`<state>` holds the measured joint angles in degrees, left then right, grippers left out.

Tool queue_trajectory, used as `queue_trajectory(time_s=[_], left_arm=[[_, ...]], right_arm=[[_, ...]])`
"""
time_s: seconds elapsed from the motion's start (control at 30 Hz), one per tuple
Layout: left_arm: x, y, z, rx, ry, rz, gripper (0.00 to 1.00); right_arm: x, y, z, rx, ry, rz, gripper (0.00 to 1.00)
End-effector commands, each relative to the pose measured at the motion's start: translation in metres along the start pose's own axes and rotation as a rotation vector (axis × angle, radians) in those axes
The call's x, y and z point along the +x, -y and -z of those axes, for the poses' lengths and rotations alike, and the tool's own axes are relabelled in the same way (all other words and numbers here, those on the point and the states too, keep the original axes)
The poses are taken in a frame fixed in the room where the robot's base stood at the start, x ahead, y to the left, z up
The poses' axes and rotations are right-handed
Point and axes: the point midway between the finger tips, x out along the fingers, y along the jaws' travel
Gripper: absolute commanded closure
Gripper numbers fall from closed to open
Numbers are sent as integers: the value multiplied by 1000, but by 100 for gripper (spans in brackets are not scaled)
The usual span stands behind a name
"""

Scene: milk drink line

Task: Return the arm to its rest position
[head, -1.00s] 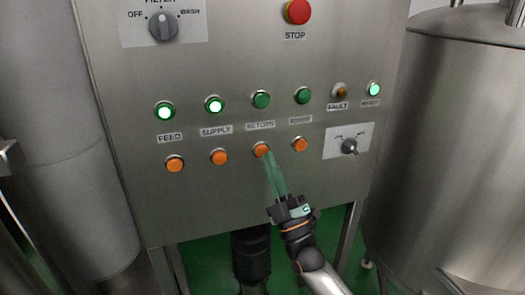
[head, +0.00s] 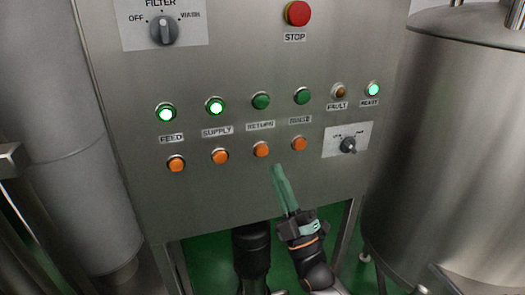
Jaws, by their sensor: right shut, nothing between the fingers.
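My right gripper (head: 278,170) has shut green fingers with nothing between them. It is in front of the lower part of the steel control panel (head: 220,190), just below and right of the orange button under RETURN (head: 261,149), and apart from it. The right arm (head: 312,262) comes up from the bottom of the head view. My left gripper is not in view.
The panel has green FEED (head: 166,112) and SUPPLY (head: 215,106) lamps lit, more buttons, a FILTER knob (head: 163,30) and a red STOP button (head: 298,13). A steel tank (head: 450,150) stands right, a grey cylinder (head: 60,140) left. Green floor (head: 210,262) shows below.

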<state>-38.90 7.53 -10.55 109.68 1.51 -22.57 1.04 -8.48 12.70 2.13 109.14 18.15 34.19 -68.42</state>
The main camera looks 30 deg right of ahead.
Motion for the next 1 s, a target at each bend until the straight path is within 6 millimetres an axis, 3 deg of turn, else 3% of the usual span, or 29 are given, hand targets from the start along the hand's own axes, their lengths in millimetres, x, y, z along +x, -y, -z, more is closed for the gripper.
queue_trajectory(time_s=[0.57, 0.67, 0.77, 0.83, 1.0], left_arm=[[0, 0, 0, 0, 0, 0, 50], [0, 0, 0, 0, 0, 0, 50], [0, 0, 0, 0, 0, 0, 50], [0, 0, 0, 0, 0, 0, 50], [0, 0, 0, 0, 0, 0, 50]], right_arm=[[0, 1, 0, 2, 1, 3, 100], [-8, 13, -1, 37, 16, 51, 100], [-33, 47, -3, 146, 71, 191, 100], [-64, 80, -4, 261, 146, 331, 100], [-171, 154, 0, 557, 437, 677, 100]])
